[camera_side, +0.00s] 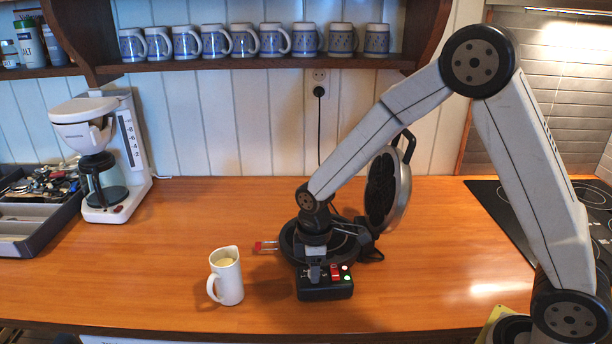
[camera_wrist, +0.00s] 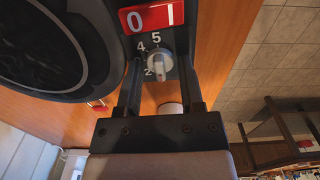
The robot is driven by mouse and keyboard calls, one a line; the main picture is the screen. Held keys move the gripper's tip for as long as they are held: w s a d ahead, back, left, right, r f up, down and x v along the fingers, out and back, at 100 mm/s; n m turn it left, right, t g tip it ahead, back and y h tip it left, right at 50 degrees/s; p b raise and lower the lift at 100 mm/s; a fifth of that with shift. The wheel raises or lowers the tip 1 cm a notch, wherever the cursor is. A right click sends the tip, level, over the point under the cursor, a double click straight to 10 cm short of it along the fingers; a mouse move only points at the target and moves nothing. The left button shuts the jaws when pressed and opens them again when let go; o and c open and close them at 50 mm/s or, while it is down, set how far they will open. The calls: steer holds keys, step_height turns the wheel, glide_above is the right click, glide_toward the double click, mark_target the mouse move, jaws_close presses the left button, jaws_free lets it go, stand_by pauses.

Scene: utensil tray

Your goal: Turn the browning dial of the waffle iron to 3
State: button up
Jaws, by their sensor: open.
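The waffle iron (camera_side: 340,291) stands on the wooden counter with its round lid (camera_side: 399,205) raised. Its browning dial (camera_wrist: 160,63) is a small grey knob on the black control panel, close up in the wrist view. The printed numbers 2, 4 and 5 show around it; 3 cannot be made out. The knob's exact setting is unclear. My gripper (camera_wrist: 159,75) is open, with one finger on each side of the dial; I cannot tell whether they touch it. In the side view, my wrist hangs over the iron and largely hides the dial.
A red 0/1 switch (camera_wrist: 151,15) sits beside the dial. A white jug (camera_side: 229,281) stands left of the iron. A coffee maker (camera_side: 127,150) and a utensil tray (camera_side: 60,231) are at the left, a hob (camera_side: 480,188) at the right. The counter's front left is clear.

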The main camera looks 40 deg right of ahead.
jaws_close()
steer(key=shift+m, duration=0.3)
steer(key=m, duration=0.8)
steer(key=shift+m, duration=0.3)
steer(key=m, duration=0.4)
steer(key=shift+m, duration=2.4)
